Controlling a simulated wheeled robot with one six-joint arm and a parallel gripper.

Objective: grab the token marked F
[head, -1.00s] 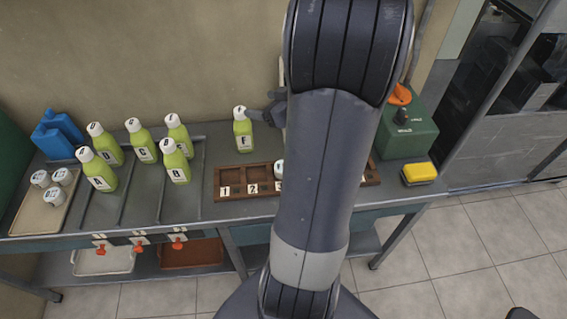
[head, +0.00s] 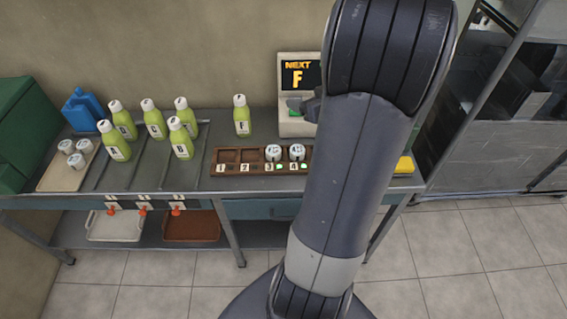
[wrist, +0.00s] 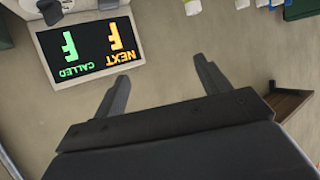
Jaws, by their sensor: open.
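No token with a clearly readable F shows. A green bottle marked F (head: 242,122) stands upright behind the wooden rack (head: 232,170). Two white round pieces sit in the rack, one in slot 3 (head: 273,153) and one in slot 4 (head: 297,152); their marks are too small to read. A display (head: 299,76) shows NEXT and F; in the wrist view its screen (wrist: 88,45) is upside down and also shows CALLED F. My gripper (wrist: 163,84) is open and empty, its fingers near the display. In the head view my arm hides most of it.
Several other lettered green bottles (head: 153,122) stand left on the bench. Rack slots 1 and 2 look empty.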

